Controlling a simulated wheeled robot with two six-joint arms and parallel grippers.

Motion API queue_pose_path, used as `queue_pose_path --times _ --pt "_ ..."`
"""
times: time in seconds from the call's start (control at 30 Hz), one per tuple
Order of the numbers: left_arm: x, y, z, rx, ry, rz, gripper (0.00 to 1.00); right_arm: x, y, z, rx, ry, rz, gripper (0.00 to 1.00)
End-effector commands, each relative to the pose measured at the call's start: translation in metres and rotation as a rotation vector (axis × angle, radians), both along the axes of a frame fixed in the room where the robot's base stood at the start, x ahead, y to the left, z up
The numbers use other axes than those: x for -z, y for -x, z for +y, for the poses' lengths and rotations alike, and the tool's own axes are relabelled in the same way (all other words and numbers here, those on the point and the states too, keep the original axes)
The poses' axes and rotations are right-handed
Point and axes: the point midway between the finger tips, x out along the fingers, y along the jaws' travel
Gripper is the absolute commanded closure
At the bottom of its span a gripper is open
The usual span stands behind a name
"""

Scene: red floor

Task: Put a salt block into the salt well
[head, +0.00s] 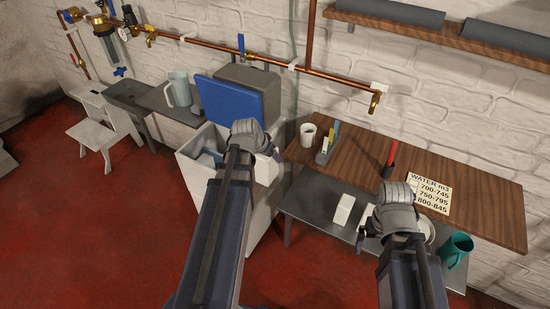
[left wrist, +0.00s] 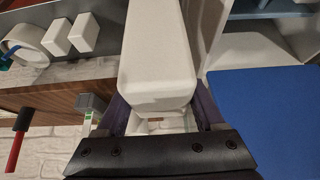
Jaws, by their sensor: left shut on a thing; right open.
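My left gripper (head: 275,155) is over the right part of the white cabinet (head: 257,215), whose blue lid (head: 230,100) is raised. In the left wrist view the left gripper (left wrist: 162,112) is shut on a white salt block (left wrist: 158,60). In the head view my arm hides this block. The open well (left wrist: 268,45) and the blue lid (left wrist: 265,115) are to the right of the block in the wrist view. Two more salt blocks (head: 344,209) (head: 368,222) are on the grey lower bench. My right gripper (head: 362,237) is open by the second block; no held thing shows.
The grey bench (head: 310,203) also bears a teal mug (head: 457,249) and a white round dish (head: 430,231). A jug (head: 180,90) stands left of the lid.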

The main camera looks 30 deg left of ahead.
Motion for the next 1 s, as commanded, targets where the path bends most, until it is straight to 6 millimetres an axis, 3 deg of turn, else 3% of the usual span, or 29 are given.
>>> queue_pose_path --times 0.03,0.1,1.0 --pt "-0.015 -0.001 0.006 -0.003 -0.001 -0.002 1.00 -0.015 0.000 0.000 0.000 0.000 0.000 0.00" --pt "-0.025 -0.002 0.012 -0.004 0.000 -0.002 1.00 -0.024 0.000 0.000 0.000 0.000 0.000 0.00" --pt "-0.140 -0.008 0.093 -0.003 -0.001 -0.002 1.00 -0.140 0.000 0.000 0.000 0.000 0.000 0.00"
